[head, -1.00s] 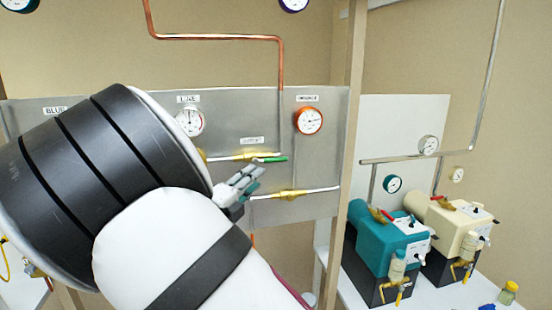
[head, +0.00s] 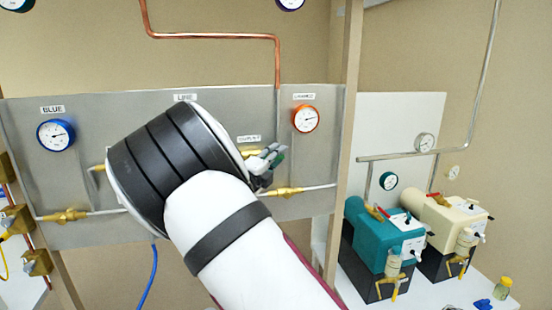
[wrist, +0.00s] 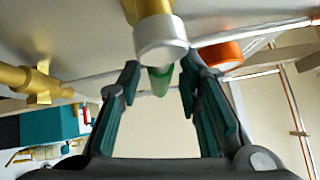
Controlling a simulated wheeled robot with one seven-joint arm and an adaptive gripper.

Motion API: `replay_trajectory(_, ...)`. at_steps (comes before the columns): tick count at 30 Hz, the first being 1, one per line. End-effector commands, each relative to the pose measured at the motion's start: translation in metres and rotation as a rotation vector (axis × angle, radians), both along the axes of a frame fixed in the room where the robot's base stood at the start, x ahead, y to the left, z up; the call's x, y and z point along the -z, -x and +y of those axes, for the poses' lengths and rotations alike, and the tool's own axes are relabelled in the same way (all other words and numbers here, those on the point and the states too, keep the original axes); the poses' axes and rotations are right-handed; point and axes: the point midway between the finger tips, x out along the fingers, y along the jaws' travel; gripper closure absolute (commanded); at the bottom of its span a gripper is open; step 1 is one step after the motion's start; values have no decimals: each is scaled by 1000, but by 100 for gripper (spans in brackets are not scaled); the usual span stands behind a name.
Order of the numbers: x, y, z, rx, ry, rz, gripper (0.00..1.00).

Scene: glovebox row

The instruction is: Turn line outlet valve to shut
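The line outlet valve shows as a brass body (wrist: 148,8) with a silver cap (wrist: 160,42) and a green handle (wrist: 161,80) at the top middle of the wrist view. Gaps show between the handle and both fingers. In the head view my gripper (head: 271,158) is at the panel; the handle's angle is hard to tell there.
An orange gauge (head: 305,118) sits right of the valve, with a brass fitting (head: 284,192) on a pipe below. A blue gauge (head: 56,134) is at left on the grey panel (head: 110,115). A post (head: 346,130) and teal pump (head: 375,235) stand right.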

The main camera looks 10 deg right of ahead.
Motion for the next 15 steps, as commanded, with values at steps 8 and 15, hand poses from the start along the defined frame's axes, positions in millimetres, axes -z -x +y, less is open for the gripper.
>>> replay_trajectory(8,0,0,0,0,0,0,90)
replay_trajectory(15,0,0,0,0,1,-1,100)
